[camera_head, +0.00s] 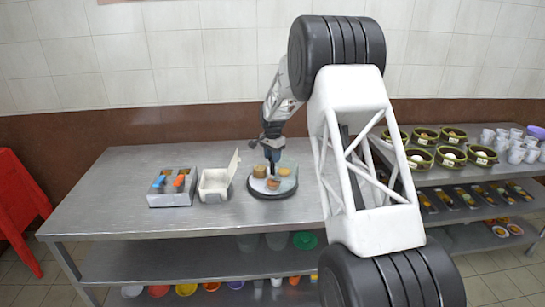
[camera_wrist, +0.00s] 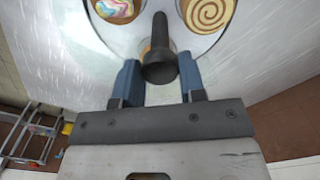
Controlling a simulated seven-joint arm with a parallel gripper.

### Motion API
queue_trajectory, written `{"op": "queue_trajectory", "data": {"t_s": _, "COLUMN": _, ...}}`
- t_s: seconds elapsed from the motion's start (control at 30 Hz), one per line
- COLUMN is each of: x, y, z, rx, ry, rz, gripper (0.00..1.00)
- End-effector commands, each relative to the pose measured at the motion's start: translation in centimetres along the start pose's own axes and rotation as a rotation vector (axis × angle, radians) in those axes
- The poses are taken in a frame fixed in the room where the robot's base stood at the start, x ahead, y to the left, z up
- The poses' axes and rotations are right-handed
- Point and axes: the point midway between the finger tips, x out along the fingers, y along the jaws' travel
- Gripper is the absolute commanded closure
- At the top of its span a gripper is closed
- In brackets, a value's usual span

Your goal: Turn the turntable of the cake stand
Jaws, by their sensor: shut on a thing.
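The cake stand (camera_head: 287,188) stands on the steel table, a round light turntable on a dark base with several small cakes on it. In the wrist view its pale plate (camera_wrist: 200,45) fills the top, with a swirl cake (camera_wrist: 208,12) and a multicoloured cake (camera_wrist: 117,8). A dark upright knob (camera_wrist: 159,48) rises from the plate. My gripper (camera_head: 272,158) is over the stand, pointing down. In the wrist view its blue fingers (camera_wrist: 158,78) are on either side of the knob, shut on it. The exact finger contact is partly hidden.
A white open-lidded box (camera_head: 216,184) and a metal tray with orange- and blue-handled tools (camera_head: 172,188) stand left of the stand. Bowls (camera_head: 420,158) and cups (camera_head: 515,147) are on the right shelf. The table's front left is clear.

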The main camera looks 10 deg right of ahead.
Motion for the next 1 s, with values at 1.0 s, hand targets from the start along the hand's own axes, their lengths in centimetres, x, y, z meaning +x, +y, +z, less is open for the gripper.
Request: {"op": "queue_trajectory", "data": {"t_s": 1.0, "x": -0.07, "y": -0.01, "z": -0.03, "rx": 0.458, "ry": 0.0, "rz": 0.0, "gripper": 1.0}}
